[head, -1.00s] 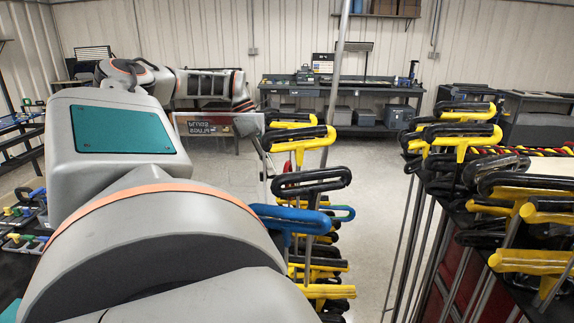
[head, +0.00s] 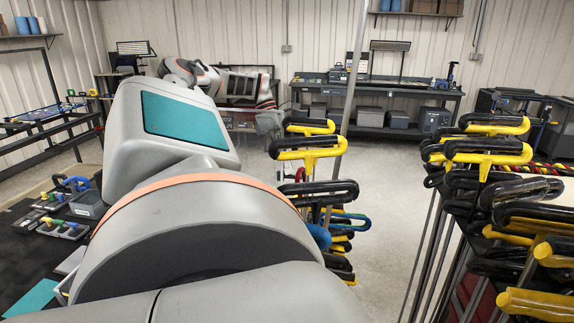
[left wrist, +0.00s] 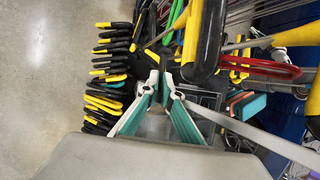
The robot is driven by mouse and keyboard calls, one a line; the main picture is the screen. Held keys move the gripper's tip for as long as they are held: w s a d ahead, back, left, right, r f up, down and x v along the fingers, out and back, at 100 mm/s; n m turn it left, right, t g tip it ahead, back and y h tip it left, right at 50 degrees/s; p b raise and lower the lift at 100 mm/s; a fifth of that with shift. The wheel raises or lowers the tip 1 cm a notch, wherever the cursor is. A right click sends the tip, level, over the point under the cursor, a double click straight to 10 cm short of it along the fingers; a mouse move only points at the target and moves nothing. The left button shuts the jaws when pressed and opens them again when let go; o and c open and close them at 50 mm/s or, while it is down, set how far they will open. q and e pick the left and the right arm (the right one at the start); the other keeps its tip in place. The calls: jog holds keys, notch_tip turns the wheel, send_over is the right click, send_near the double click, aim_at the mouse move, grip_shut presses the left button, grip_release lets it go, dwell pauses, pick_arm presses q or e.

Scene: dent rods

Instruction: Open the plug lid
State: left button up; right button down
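A clear panel with a faint dark label (head: 241,123) shows below my left forearm in the head view. Its label is too small to read now, and I cannot tell for sure that it is the plug lid or whether it is open. My left gripper (head: 269,122) is small and pale at the panel's right side; contact between them is not clear. In the left wrist view, my left gripper (left wrist: 164,86) has its two teal-padded fingers a little apart, with nothing visible held between them. My right gripper is not in view.
Yellow-and-black T-handled rods (head: 310,150) stand close right of my left arm, and more (head: 490,150) fill the right side. A dark workbench (head: 380,100) stands at the back wall. A small grey tray of coloured plugs (head: 63,228) lies at left. Floor between the racks is clear.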

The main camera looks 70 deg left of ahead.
aim_at(275, 134)
pick_arm(q)
jog(key=o, duration=1.2)
notch_tip(275, 134, down, 3)
jog(key=shift+f+g, duration=0.1)
jog(key=shift+g, duration=0.2)
jog(key=shift+a, duration=0.1)
jog(key=shift+s, duration=0.1)
jog(key=v, duration=1)
jog(key=c, duration=0.7)
jog(key=shift+v, duration=1.4)
jog(key=shift+c, duration=0.2)
